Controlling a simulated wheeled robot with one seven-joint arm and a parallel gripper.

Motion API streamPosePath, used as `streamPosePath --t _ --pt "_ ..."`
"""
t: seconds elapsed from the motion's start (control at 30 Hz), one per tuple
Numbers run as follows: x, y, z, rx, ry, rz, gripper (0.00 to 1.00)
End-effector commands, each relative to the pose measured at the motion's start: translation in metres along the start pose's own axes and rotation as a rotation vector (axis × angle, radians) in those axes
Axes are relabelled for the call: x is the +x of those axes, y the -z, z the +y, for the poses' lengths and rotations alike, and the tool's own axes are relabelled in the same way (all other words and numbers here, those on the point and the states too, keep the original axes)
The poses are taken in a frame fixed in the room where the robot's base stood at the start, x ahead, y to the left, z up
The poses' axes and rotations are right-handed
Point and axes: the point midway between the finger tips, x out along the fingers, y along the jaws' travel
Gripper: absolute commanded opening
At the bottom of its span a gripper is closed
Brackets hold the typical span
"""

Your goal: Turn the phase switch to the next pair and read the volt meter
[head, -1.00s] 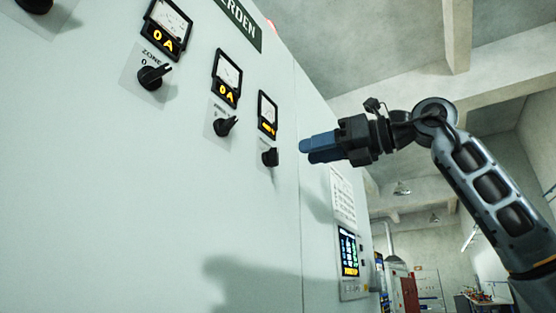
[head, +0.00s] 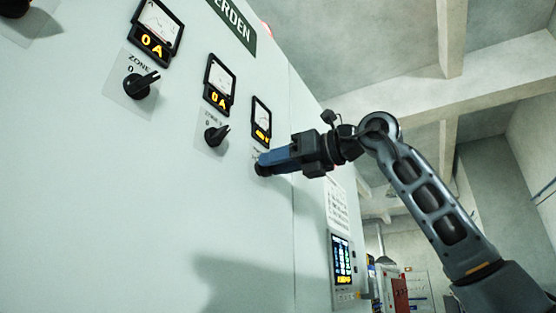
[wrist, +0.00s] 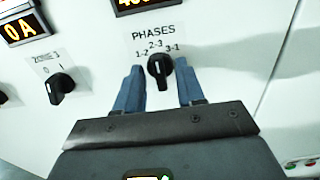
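The phase switch (wrist: 160,72) is a black knob under the label PHASES with marks 1-2, 2-3 and 3-1. Its pointer line stands nearly upright, toward 2-3. My gripper (wrist: 159,80) is open, with one blue finger on each side of the knob. A gap shows on both sides; contact is not visible. In the head view my gripper (head: 264,160) reaches the panel at the switch, whose black edge (head: 261,170) shows beneath the fingers. The volt meter (head: 261,121) sits just above. Its amber display (wrist: 138,4) is cut off in the wrist view, so its full reading is hidden.
Two ammeters (head: 157,28) (head: 219,82) and their zone switches (head: 140,84) (head: 216,135) stand to the left on the cabinet. A lit screen (head: 342,260) is low on the right. The panel below the switches is bare.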

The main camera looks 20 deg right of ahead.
Motion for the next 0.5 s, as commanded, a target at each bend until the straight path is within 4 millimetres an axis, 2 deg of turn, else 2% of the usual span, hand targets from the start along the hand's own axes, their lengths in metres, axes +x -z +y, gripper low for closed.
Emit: streamPosePath --t 0.13,0.5 --pt "-0.0002 0.0003 -0.0001 0.000 0.000 0.000 0.37" --pt "-0.0005 0.0002 0.0000 0.000 0.000 0.000 0.02"
